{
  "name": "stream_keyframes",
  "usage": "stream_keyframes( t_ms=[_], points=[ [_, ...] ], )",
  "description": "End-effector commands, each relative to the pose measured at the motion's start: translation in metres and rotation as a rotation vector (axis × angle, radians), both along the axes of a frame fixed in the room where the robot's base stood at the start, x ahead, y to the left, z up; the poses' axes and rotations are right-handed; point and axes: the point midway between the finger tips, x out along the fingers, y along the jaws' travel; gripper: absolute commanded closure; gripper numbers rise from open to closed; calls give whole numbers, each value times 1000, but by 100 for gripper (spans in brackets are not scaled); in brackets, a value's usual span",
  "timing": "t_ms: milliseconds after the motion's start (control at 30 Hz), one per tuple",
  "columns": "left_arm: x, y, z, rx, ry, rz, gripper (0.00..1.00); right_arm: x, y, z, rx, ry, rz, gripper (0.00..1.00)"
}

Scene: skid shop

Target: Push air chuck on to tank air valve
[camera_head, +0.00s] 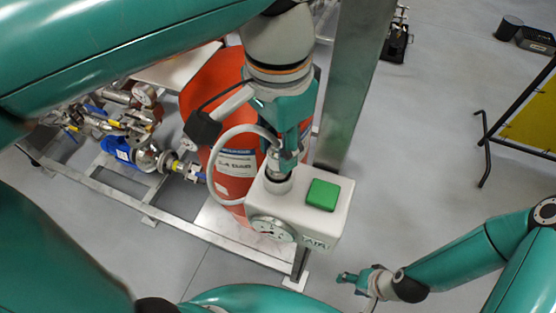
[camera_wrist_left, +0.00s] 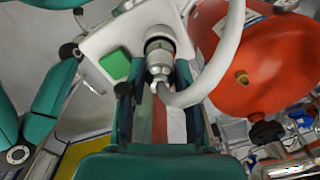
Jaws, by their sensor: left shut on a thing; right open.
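The air chuck (camera_head: 280,160) is a metal fitting with a white hose (camera_head: 219,150) looping from it. It stands upright at the top of a white air box, in a round socket; I cannot tell whether it is seated. My left gripper (camera_head: 284,143) is shut on the chuck from above. The chuck also shows in the left wrist view (camera_wrist_left: 159,55), between my fingers (camera_wrist_left: 158,88). The orange tank (camera_head: 235,185) stands left of the box, and a small brass fitting (camera_wrist_left: 242,77), perhaps its valve, shows on it. My right gripper (camera_head: 350,277) is open and empty, low at the right.
The white air box (camera_head: 325,222) has a green button (camera_head: 322,194) and a gauge (camera_head: 271,229). A grey metal post (camera_head: 354,80) rises behind it. Pipes with a blue valve (camera_head: 117,146) sit on a metal frame at left. Floor is clear at right, before a yellow panel (camera_head: 532,122).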

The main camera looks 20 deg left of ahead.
Motion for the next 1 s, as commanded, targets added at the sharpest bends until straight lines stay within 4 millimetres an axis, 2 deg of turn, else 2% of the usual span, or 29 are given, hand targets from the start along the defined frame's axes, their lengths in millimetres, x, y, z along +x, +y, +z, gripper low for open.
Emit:
stream_keyframes(
  t_ms=[33, 600, 1000],
  points=[
    [0, 0, 7, 0, 0, 0, 88, 0, 0, 7, 0, 0, 0, 46],
    [0, 0, 39, -1, -1, 0, 88, 0, 0, 40, 0, 0, 0, 46],
    [0, 0, 41, -1, -1, 0, 88, 0, 0, 42, 0, 0, 0, 46]
  ],
)
